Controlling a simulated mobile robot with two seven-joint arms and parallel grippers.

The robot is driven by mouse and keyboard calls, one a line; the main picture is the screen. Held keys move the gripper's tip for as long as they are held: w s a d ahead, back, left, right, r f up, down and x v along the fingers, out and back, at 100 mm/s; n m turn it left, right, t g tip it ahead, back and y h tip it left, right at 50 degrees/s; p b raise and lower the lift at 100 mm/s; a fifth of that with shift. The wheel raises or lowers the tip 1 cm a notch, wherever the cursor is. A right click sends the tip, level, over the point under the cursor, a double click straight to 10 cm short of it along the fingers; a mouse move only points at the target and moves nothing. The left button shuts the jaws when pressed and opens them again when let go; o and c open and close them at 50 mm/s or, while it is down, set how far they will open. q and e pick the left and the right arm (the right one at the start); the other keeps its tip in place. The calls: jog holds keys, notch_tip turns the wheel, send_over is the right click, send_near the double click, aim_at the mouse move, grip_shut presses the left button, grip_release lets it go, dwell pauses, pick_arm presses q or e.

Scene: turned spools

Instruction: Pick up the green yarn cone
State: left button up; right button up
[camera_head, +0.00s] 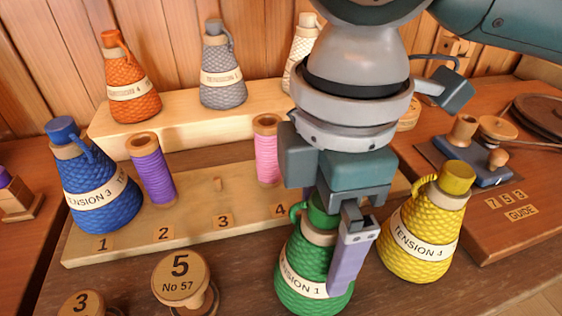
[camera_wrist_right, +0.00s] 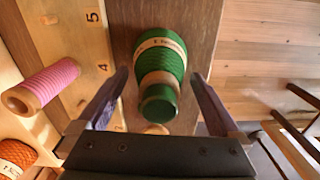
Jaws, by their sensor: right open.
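The green yarn cone (camera_head: 303,268) stands upright on the brown tabletop, with a cream band reading TENSION 1. My right gripper (camera_head: 325,250) comes down over it from above, and one finger shows in front of its right side. The other finger is mostly hidden in the head view. In the right wrist view the cone (camera_wrist_right: 160,60) lies between the two open fingers of the gripper (camera_wrist_right: 160,76), with a gap visible on each side. My left gripper is not in view.
A yellow cone (camera_head: 418,240) stands close on the right. A stepped wooden rack (camera_head: 195,235) behind holds a blue cone (camera_head: 95,185), a purple spool (camera_head: 152,175) and a pink spool (camera_head: 267,155). A round number 5 stand (camera_head: 180,275) is at front left.

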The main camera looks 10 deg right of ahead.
jog(key=shift+f, duration=0.65)
jog(key=shift+r, duration=0.1)
jog(key=c, duration=1.5)
jog(key=shift+c, duration=0.4)
jog(key=shift+r, duration=0.1)
